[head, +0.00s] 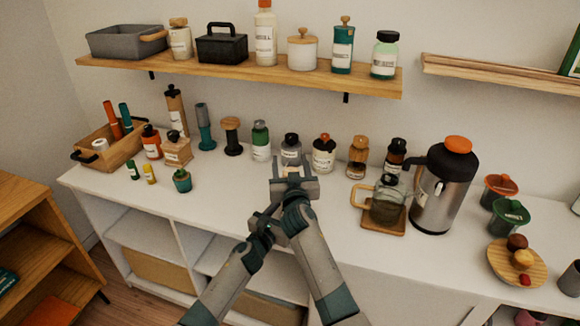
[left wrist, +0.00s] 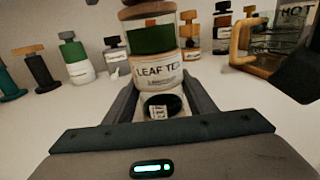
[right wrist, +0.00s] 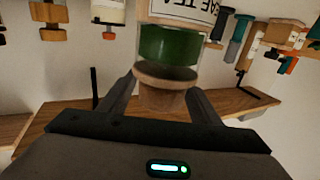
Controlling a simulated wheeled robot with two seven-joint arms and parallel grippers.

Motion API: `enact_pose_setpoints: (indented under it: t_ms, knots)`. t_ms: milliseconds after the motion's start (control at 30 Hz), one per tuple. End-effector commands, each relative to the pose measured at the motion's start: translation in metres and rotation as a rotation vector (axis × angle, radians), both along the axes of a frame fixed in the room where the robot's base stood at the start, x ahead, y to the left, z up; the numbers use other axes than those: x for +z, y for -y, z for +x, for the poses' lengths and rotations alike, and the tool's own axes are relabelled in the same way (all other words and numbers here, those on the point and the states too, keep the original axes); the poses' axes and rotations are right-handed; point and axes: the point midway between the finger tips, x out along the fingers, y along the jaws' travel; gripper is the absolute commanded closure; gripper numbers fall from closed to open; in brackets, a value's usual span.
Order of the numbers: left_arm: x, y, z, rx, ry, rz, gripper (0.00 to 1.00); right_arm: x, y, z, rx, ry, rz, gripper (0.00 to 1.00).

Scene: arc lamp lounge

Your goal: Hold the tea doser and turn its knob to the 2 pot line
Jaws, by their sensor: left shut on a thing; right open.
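The tea doser (left wrist: 155,72) has a clear body with green inside, a "LEAF TEA" label and a wooden top. A dark round part with a small white tag shows low on its front. My left gripper (left wrist: 160,98) is shut on its lower part. In the right wrist view the doser (right wrist: 168,45) appears upside down. Its wooden knob (right wrist: 163,97) lies between the fingers of my right gripper (right wrist: 160,90), which is open around it. In the head view my right gripper (head: 293,183) covers most of the doser and my left gripper. I cannot make out the 2 pot line.
A row of jars stands behind the grippers, including a black-lidded one (head: 291,150). A glass jug (head: 386,205) on a wooden coaster and a steel flask (head: 441,190) stand to the right. A wall shelf (head: 240,72) runs above.

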Motion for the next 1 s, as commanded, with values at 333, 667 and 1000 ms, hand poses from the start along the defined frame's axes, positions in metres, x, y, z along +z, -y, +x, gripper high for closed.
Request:
enact_pose_setpoints:
  t_ms: [333, 667, 1000]
  knots:
    - [-0.001, -0.001, 0.0, 0.002, -0.002, 0.001, 0.84, 0.055, 0.0, 0.0, 0.001, 0.005, 0.0, 0.43]
    - [-0.001, -0.001, 0.0, 0.002, -0.002, 0.001, 0.84, 0.087, 0.0, 0.0, 0.001, 0.002, -0.001, 0.43]
    - [-0.001, -0.001, 0.0, 0.002, -0.001, 0.0, 0.84, 0.088, 0.0, 0.0, 0.001, 0.001, -0.001, 0.43]
